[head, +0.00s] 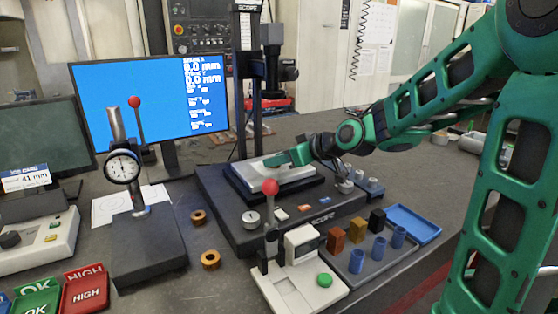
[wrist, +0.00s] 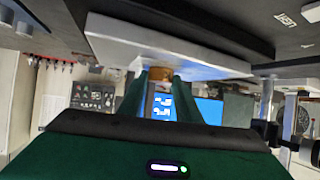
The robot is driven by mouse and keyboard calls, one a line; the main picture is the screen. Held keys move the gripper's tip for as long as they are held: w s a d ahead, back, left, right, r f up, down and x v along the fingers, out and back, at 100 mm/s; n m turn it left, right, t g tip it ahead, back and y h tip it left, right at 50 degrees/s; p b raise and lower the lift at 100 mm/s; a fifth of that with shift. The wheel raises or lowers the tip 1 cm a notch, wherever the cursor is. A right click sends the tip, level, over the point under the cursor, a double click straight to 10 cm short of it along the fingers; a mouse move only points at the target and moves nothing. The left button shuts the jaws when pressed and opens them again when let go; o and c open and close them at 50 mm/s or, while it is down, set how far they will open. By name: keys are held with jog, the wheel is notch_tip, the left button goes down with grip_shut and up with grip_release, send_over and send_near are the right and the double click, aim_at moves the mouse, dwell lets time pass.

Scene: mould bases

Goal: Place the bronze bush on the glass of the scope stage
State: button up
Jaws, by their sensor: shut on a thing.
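My gripper (head: 278,160) reaches in from the right, low over the pale glass plate of the scope stage (head: 246,173). In the wrist view its two green fingers (wrist: 158,80) are shut on a bronze bush (wrist: 136,72), at the underside of the picture's white stage plate (wrist: 120,42). The held bush is hidden in the head view. It looks to be at or very near the plate; I cannot tell whether it touches. Two similar bronze rings, one upper (head: 198,217) and one lower (head: 210,260), lie on the bench left of the scope base.
The scope column (head: 246,90) stands behind the stage. A dial gauge stand (head: 122,168) is at left. In front are a small white gauge (head: 300,288), a tray of coloured blocks (head: 376,268) and a blue tray (head: 414,222). A monitor (head: 130,100) stands behind.

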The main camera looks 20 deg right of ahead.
jog(key=o, duration=1.2)
jog(key=shift+f, duration=0.1)
jog(key=v, duration=1.2)
jog(key=shift+s, duration=0.15)
